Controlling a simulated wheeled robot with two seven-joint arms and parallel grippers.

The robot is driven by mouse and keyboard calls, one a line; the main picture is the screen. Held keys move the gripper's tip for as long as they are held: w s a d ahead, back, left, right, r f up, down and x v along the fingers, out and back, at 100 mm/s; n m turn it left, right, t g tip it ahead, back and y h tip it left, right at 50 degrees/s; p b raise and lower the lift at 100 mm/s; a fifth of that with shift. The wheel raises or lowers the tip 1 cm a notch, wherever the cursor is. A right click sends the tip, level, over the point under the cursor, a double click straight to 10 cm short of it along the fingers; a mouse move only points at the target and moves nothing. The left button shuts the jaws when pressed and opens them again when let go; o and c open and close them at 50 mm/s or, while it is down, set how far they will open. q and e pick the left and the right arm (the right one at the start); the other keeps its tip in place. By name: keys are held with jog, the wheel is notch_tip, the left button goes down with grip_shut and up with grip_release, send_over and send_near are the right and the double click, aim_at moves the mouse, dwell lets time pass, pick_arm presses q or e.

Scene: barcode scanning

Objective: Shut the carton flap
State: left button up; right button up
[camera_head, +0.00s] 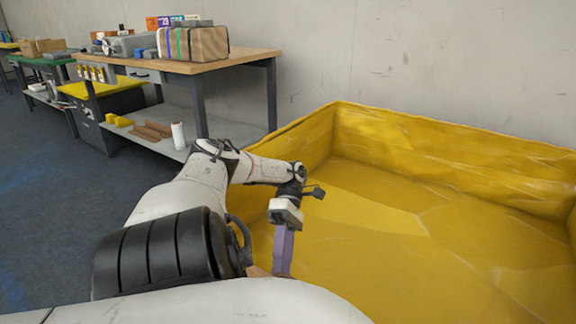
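My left gripper (285,222) points down at the middle of the picture, over the near left part of a large yellow open-topped bin (400,215). A narrow purple item (284,250) extends straight down from the gripper and appears held in it; the fingers themselves are hard to make out. A small brown patch (258,271) shows beside the item's lower end, mostly hidden by my arm; I cannot tell whether it is part of a carton. No carton flap can be clearly made out. My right gripper is not in view.
A wooden-topped workbench (250,61) stands behind, bearing a brown striped package (208,43) and several boxes. Its lower shelf holds rolls and a white cylinder (178,135). The visible bin floor is bare. Open floor (45,195) lies at left.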

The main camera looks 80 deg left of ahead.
pick_arm(q)
jog(key=shift+w+r, duration=0.1)
jog(key=shift+r, duration=0.15)
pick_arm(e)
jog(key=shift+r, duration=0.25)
